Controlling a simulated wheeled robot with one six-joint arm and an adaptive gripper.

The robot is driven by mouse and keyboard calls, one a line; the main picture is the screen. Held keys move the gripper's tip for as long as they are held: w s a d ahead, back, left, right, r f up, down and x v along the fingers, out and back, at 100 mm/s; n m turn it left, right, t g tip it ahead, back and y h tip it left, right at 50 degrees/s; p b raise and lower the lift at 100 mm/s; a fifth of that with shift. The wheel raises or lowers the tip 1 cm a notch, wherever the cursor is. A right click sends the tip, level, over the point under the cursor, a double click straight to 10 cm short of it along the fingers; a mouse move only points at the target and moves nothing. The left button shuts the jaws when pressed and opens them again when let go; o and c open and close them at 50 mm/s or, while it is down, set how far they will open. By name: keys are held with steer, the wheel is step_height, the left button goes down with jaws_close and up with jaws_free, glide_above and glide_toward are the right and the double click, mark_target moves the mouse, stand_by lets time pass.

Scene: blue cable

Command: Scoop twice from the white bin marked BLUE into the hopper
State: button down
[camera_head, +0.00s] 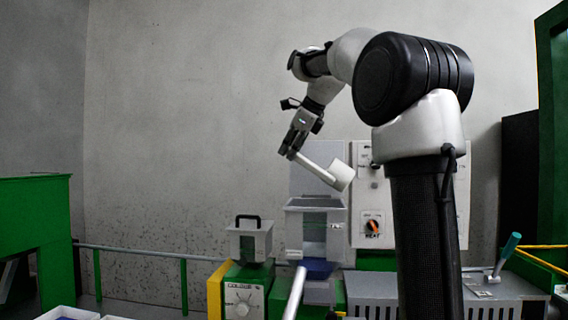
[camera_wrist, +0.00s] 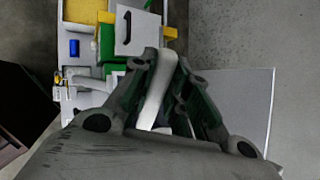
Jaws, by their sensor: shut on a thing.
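My gripper (camera_head: 292,150) is raised above the machine and shut on the handle of a white scoop (camera_head: 341,176). The handle slants down to the right, and the scoop's cup hangs at its lower end, above and right of a grey open-topped box that looks like the hopper (camera_head: 297,225). I cannot see whether the cup holds anything. In the wrist view, the white handle (camera_wrist: 155,90) runs between the gripper fingers (camera_wrist: 165,85), which hide the cup. White bin rims (camera_head: 95,318) show at the lower left edge, one with blue contents; no BLUE mark is readable.
A grey box with a black handle (camera_head: 262,243) stands on a green and yellow unit with a COLOUR dial (camera_head: 240,302). A white panel with a HEAT knob (camera_head: 373,226) stands behind. A grey vented unit with a green-handled lever (camera_head: 507,252) is at right.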

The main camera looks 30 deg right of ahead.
steer(key=s+d+r+t+y, duration=0.1)
steer(key=s+d+r+m+t+y, duration=0.1)
steer(key=d+r, duration=0.1)
steer(key=s+d+r+t+y, duration=0.1)
steer(key=d+r, duration=0.1)
steer(key=shift+s+m+t+y, duration=0.1)
steer(key=shift+m+t+y, duration=0.2)
steer(key=s+d+r+m+t+y, duration=0.2)
steer(key=s+d+r+t+y, duration=0.1)
steer(key=r, duration=0.4)
steer(key=shift+s+d+t, duration=0.15)
steer(key=shift+d+t, duration=0.25)
steer(key=shift+d, duration=0.45)
